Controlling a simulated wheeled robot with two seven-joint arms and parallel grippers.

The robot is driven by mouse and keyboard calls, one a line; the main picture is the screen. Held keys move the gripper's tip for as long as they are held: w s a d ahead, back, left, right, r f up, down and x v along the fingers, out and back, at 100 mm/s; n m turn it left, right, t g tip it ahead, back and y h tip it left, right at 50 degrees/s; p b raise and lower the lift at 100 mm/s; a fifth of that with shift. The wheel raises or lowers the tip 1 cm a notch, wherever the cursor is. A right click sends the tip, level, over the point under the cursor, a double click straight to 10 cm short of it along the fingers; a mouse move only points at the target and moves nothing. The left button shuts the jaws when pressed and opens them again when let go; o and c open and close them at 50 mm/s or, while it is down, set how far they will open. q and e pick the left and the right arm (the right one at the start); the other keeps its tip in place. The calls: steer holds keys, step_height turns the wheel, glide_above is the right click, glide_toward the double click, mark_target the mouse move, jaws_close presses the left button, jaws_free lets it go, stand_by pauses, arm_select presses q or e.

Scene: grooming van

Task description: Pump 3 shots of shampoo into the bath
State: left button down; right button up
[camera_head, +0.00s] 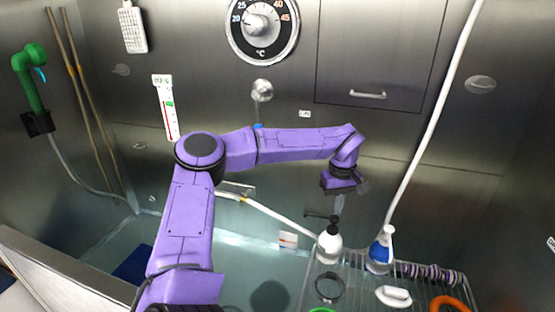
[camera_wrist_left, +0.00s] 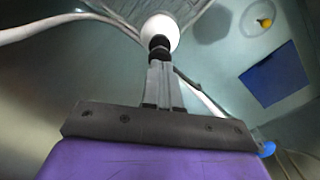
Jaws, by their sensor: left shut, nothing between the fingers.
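A white pump bottle (camera_head: 329,248) with a black pump head stands upright at the back left of the wire rack. Its dark spout points left, toward the bath (camera_head: 236,255). My left gripper (camera_head: 337,208) is shut and empty, pointing down right over the pump head. I cannot tell whether the fingertips touch it. In the left wrist view, the shut fingers (camera_wrist_left: 160,82) line up with the black pump top, and the white bottle (camera_wrist_left: 160,27) shows beyond it. The fingers partly hide the pump. My right gripper is not in view.
A blue and white spray bottle (camera_head: 381,252) stands close to the right of the pump bottle. The rack (camera_head: 352,288) also holds a white brush-like item (camera_head: 393,296) and an orange ring (camera_head: 449,304). A white hose (camera_head: 432,125) hangs behind. A blue mat (camera_head: 134,265) lies in the bath.

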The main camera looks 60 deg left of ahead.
arm_select(q)
steer(key=shift+f+b, duration=0.55)
steer(key=shift+f, duration=1.1)
steer(key=shift+r, duration=0.1)
step_height(320, 180, up, 3)
steer(key=p, duration=0.3)
